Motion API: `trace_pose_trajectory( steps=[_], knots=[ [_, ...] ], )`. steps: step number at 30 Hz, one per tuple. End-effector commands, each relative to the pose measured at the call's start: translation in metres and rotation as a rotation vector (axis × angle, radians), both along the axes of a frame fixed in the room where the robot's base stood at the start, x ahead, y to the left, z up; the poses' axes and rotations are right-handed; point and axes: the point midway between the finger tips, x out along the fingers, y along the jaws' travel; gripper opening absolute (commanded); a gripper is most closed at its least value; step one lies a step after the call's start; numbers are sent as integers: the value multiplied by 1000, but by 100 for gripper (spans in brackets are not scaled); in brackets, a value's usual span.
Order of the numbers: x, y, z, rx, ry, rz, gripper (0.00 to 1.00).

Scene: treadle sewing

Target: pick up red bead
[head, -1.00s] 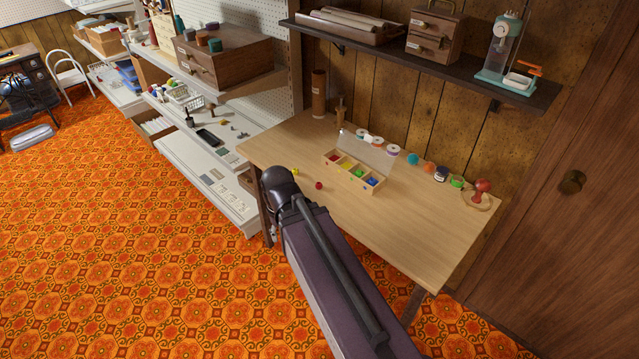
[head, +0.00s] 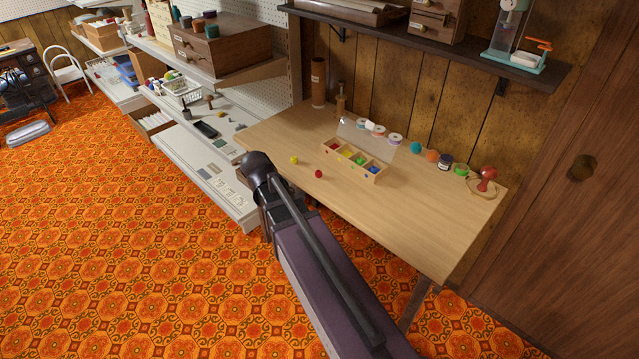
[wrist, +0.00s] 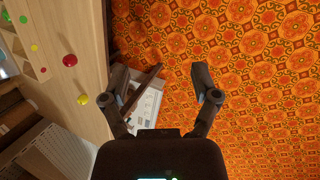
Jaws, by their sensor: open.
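The red bead (head: 318,174) lies on the wooden table, in front of the divided bead box (head: 352,160). It also shows in the wrist view (wrist: 70,60), at the upper left on the tabletop. A yellow bead (head: 294,160) lies to its left and shows in the wrist view (wrist: 83,99) too. My gripper (wrist: 160,92) is open and empty in the wrist view. Its fingers are over the floor beside the table edge, to the right of both beads. In the head view my arm reaches to the table's front left corner, and the fingers are hidden.
A shelf (head: 440,40) hangs above. A white shelving unit (head: 200,160) stands left of the table.

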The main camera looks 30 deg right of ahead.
Motion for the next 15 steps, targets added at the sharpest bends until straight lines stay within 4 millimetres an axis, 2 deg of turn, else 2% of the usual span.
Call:
trace_pose_trajectory(
  steps=[1,3,9,15],
  knots=[
    [19,-5,-17,-53,25,67,79],
    [36,-14,-24,-135,70,167,79],
    [85,-35,-37,-365,238,430,79],
    [131,-48,-42,-576,450,647,79]
  ],
)
